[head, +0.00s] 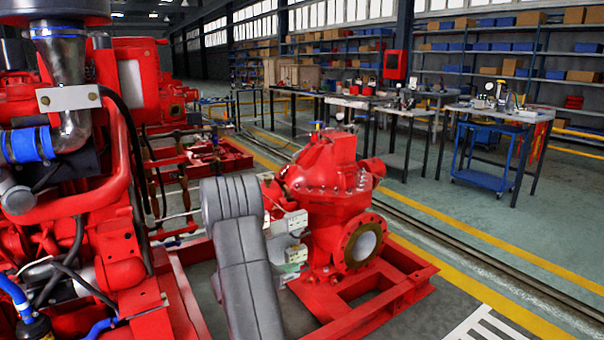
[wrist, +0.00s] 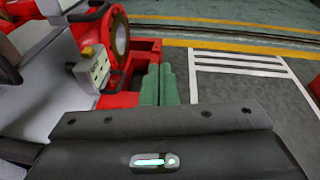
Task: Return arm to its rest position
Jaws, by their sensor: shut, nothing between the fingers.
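My gripper (wrist: 165,84) shows in the wrist view as two green fingers side by side, closed together with nothing between them. Below them is its dark body with a lit strip. My grey padded arm (head: 240,250) rises in the lower middle of the head view, in front of the red pump. My gripper cannot be made out clearly in the head view. In the wrist view the fingers appear over dark floor, beside the red base frame (wrist: 148,48).
The red pump (head: 330,185) stands just right of my arm; its round flange (wrist: 121,32) shows in the wrist view. The red engine (head: 90,200) fills the left. A pale box (wrist: 92,70) is left of the fingers. Open floor with white stripes (head: 485,325) lies right.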

